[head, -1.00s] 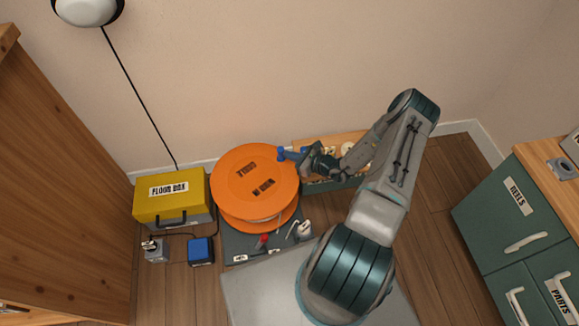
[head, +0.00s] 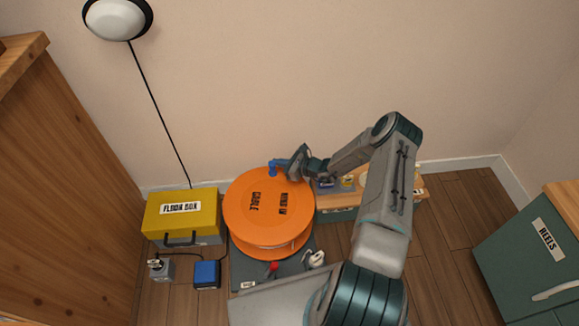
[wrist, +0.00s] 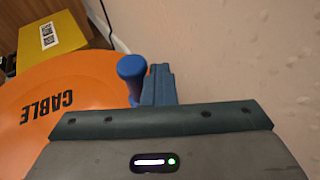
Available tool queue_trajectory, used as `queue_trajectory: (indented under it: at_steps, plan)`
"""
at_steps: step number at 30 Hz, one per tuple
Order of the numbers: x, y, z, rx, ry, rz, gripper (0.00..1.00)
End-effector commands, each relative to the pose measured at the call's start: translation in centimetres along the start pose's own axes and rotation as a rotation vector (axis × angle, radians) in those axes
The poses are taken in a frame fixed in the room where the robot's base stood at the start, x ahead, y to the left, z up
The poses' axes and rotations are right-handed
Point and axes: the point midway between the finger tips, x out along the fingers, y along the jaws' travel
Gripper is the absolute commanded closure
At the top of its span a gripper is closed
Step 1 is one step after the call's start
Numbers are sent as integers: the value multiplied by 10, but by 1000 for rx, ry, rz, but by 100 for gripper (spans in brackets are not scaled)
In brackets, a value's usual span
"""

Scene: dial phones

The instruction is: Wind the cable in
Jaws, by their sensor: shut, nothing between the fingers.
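The orange cable reel (head: 240,222) lies flat, its top disc marked "CABLE" and "WIND IN". It also shows in the wrist view (wrist: 85,85). A blue crank knob (head: 272,171) stands near the disc's far edge, and shows upright in the wrist view (wrist: 132,70). My gripper (head: 281,163) is shut with nothing between its fingers, right beside the knob. In the wrist view the shut blue-grey fingers (wrist: 158,85) are just right of the knob; I cannot tell whether they touch it. The cable on the drum is mostly hidden under the disc.
A yellow floor box (head: 182,225) stands left of the reel, with a grey socket (head: 163,270) and a blue block (head: 207,274) in front. A red-topped lever (head: 273,267) stands before the reel. A wooden-topped crate (head: 405,184) is to the right, the wall behind.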

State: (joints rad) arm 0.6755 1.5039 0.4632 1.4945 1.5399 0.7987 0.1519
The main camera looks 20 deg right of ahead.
Motion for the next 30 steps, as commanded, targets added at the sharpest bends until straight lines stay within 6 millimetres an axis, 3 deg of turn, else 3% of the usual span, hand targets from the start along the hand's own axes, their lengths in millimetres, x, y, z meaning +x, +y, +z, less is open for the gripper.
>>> queue_trajectory:
  at_steps: [15, 30]
  plan:
    - [40, 18, 14, 8, -2, -7, 100]
    - [49, 24, 16, 6, -1, -5, 100]
